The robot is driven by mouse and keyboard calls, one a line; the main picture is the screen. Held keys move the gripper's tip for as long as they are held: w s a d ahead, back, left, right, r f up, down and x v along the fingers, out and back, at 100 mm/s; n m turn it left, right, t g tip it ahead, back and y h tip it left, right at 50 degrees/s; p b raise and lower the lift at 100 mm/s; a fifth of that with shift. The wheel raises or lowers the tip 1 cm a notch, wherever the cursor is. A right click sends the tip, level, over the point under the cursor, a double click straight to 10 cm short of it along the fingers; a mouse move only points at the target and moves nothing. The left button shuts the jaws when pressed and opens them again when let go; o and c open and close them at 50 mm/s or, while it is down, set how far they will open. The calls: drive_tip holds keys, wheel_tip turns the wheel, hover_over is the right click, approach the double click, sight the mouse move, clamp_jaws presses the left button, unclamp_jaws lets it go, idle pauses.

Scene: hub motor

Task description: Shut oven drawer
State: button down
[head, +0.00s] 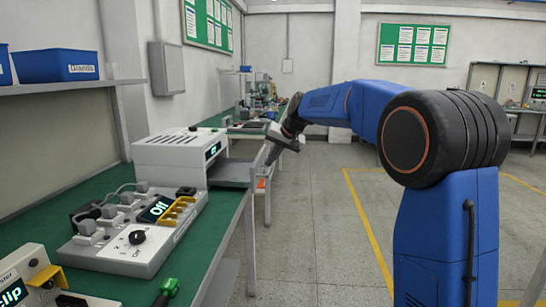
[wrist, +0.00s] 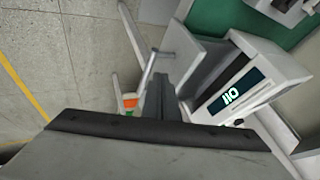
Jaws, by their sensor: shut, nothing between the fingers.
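The oven (head: 180,152) is a white box on the green bench, with a small lit display. Its grey drawer (head: 230,172) stands out from the front toward the right, over the bench edge. My gripper (head: 268,160) is just beyond the drawer's outer end, fingers pointing down. In the wrist view the oven front (wrist: 240,95) is at the right, and the grey drawer (wrist: 195,58) extends from it, with a bar handle (wrist: 150,65) on its outer end. My shut, empty fingers (wrist: 157,85) are close to that handle; I cannot tell whether they touch it.
A control box with plugs, knob and display (head: 135,230) stands nearer on the bench. A green-handled tool (head: 166,290) lies near the front edge. A blue bin (head: 57,66) is on the shelf. The floor (head: 320,220) right of the bench is clear.

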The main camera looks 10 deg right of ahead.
drive_tip(key=x, duration=0.5)
drive_tip(key=shift+w+a+f, duration=0.1)
drive_tip(key=shift+w+f, duration=0.05)
drive_tip(key=shift+f, duration=0.1)
drive_tip(key=shift+a, duration=0.1)
hover_over(221, 179)
drive_tip(key=d, duration=0.1)
drive_tip(key=shift+s, duration=0.35)
drive_tip(key=shift+w+a+r, duration=0.1)
drive_tip(key=shift+w+a, duration=0.05)
drive_tip(key=shift+a, duration=0.35)
drive_tip(key=shift+r, duration=0.1)
